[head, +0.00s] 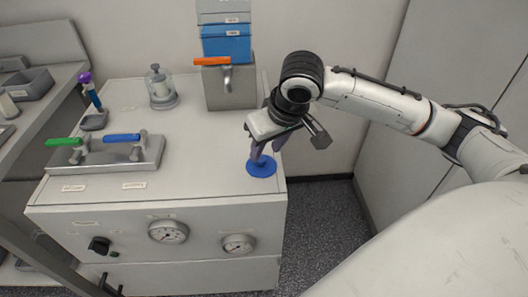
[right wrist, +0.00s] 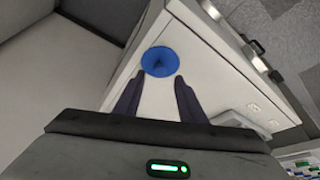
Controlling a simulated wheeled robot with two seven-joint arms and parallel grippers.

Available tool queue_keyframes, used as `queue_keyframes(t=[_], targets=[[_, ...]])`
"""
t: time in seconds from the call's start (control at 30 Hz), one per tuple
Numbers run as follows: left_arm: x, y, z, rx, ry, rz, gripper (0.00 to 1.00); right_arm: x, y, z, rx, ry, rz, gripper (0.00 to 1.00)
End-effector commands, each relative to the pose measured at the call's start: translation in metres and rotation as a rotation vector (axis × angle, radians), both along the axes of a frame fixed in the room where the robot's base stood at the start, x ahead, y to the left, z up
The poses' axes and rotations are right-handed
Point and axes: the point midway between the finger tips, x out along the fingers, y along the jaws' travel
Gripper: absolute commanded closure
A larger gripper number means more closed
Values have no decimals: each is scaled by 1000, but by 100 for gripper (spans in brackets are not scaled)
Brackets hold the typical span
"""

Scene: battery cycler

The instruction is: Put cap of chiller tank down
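A round blue cap (head: 261,168) with a raised middle is at the front right corner of the white cabinet top (head: 200,150). It looks flat and level there. I cannot tell whether it covers an opening. My right gripper (head: 267,149) is just above it, pointing down, and its fingers partly overlap the cap's middle. In the right wrist view the cap (right wrist: 161,61) shows whole, beyond the two fingertips (right wrist: 157,88), which stand apart with nothing between them. Which thing is the chiller tank is not clear. My left gripper is out of view.
A grey box (head: 230,88) with an orange-handled tap stands at the back. A glass jar (head: 160,88) and a grey block with green and blue levers (head: 108,156) are to the left. Gauges (head: 168,232) are on the cabinet front. The top between is clear.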

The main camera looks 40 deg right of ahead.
Motion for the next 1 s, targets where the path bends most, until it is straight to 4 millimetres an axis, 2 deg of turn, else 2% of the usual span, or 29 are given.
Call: queue_keyframes(t=[0.03,0.2,0.4,1.0], targets=[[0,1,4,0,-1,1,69,-4,0,14,-2,-4,1,63],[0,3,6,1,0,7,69,-17,1,45,-1,-4,1,63],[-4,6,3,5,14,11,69,-26,2,66,-1,-1,-1,63],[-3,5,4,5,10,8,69,-29,2,69,-1,0,-1,63]])
